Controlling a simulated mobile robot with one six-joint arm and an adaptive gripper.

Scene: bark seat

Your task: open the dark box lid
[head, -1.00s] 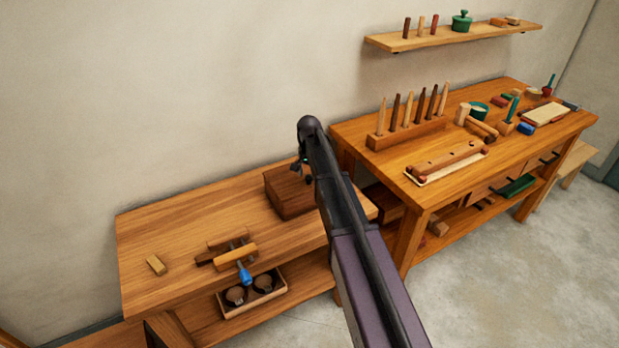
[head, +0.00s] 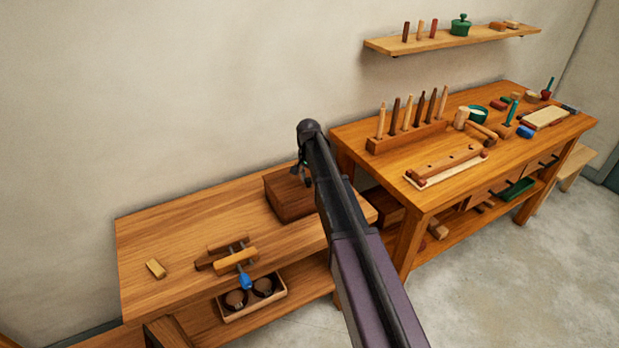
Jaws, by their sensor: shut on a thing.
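The dark box (head: 288,197) is a dark brown wooden box at the right end of the low bench top, near the wall. Its lid (head: 282,182) looks down on the box; any small gap is too small to tell. My gripper (head: 305,177) hangs from the end of my arm at the box's upper right side. It is small and partly hidden by my arm. It is shut on the lid's edge or a handle there; which one I cannot tell. My arm hides the box's right side.
A wooden clamp (head: 233,259) and a small wood block (head: 156,268) lie on the low bench (head: 180,235). A tray (head: 252,298) sits below. The taller workbench (head: 450,200) with several tools stands right. The wall is close behind the box.

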